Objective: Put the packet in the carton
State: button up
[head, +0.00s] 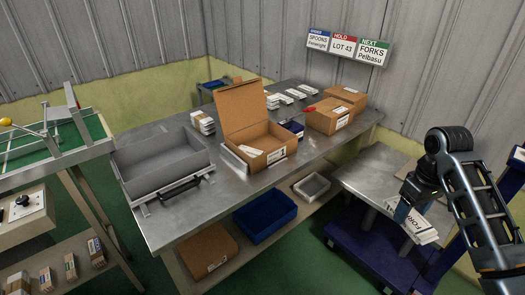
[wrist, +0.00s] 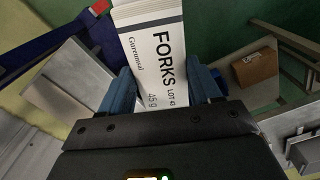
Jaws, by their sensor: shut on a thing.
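The white packet (wrist: 150,45) with FORKS and LOT 43 printed on it is between my gripper's (wrist: 162,88) two blue fingers in the wrist view. My gripper (head: 405,208) is shut on it, at the right of the head view, over the small metal-topped cart.
A grey tray (head: 163,160) is left of the carton. Closed brown boxes (head: 325,121) are to its right, and several white packets (head: 290,97) lie behind. A blue bin (head: 265,216) is on the lower shelf. The cart (head: 365,176) stands apart from the table.

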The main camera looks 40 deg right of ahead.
aim_at(271, 147)
jog(key=i, duration=1.95)
